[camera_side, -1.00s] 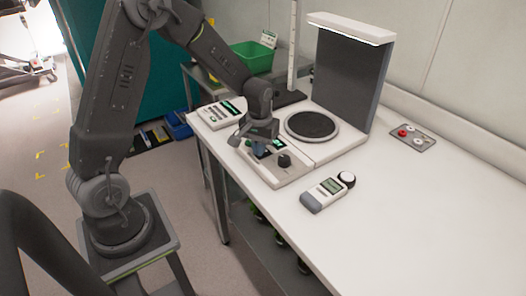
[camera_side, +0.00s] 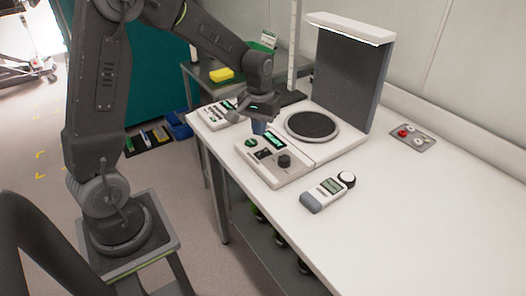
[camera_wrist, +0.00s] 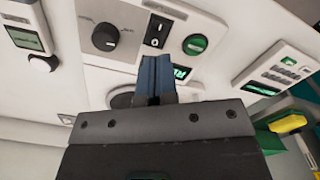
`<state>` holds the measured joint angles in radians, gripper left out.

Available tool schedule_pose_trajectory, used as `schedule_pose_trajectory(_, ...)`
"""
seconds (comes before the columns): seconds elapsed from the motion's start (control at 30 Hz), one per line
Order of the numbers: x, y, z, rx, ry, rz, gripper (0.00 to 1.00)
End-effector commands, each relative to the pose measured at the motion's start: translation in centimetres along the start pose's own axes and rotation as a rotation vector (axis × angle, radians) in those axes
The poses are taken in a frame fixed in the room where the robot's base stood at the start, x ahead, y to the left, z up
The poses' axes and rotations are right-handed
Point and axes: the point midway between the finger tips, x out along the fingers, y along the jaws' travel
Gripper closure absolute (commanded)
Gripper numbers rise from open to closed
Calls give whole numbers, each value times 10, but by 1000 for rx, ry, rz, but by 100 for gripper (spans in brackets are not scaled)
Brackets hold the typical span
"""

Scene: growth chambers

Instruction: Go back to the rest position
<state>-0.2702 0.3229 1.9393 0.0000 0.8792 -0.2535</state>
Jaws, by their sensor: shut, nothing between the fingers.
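My gripper (camera_side: 259,127) is raised above the back part of a white control box (camera_side: 290,170) on the bench. In the wrist view my gripper's blue fingers (camera_wrist: 155,66) are together with nothing between them. The control box has a black knob (camera_side: 284,160), a green button (camera_side: 251,143), a black rocker switch (camera_wrist: 157,31) and a lit green display, which the fingers partly hide in the wrist view. The green button also shows in the wrist view (camera_wrist: 194,45). The fingers appear apart from the panel.
A round dark plate (camera_side: 311,126) with an upright dark panel (camera_side: 343,85) stands behind the box. A handheld meter (camera_side: 326,191) lies in front, a keypad device (camera_side: 219,115) at left. A red-button plate (camera_side: 412,137) is at the back right. The bench's right side is clear.

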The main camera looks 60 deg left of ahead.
Motion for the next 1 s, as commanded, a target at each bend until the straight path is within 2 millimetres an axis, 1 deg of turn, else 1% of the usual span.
schedule_pose_trajectory(0.3,-2,0,1,3,3,1,100)
schedule_pose_trajectory(0.37,-8,2,4,14,14,4,100)
schedule_pose_trajectory(0.47,-28,6,18,51,52,14,100)
schedule_pose_trajectory(0.57,-56,11,43,113,109,29,100)
schedule_pose_trajectory(0.6,-67,13,54,141,136,36,100)
schedule_pose_trajectory(0.67,-82,14,73,185,174,46,100)
schedule_pose_trajectory(0.7,-91,15,85,212,200,53,100)
schedule_pose_trajectory(0.77,-103,15,104,255,238,63,100)
schedule_pose_trajectory(0.8,-109,14,117,283,263,70,100)
schedule_pose_trajectory(0.9,-122,12,148,352,328,88,100)
schedule_pose_trajectory(1.0,-129,8,175,414,385,103,100)
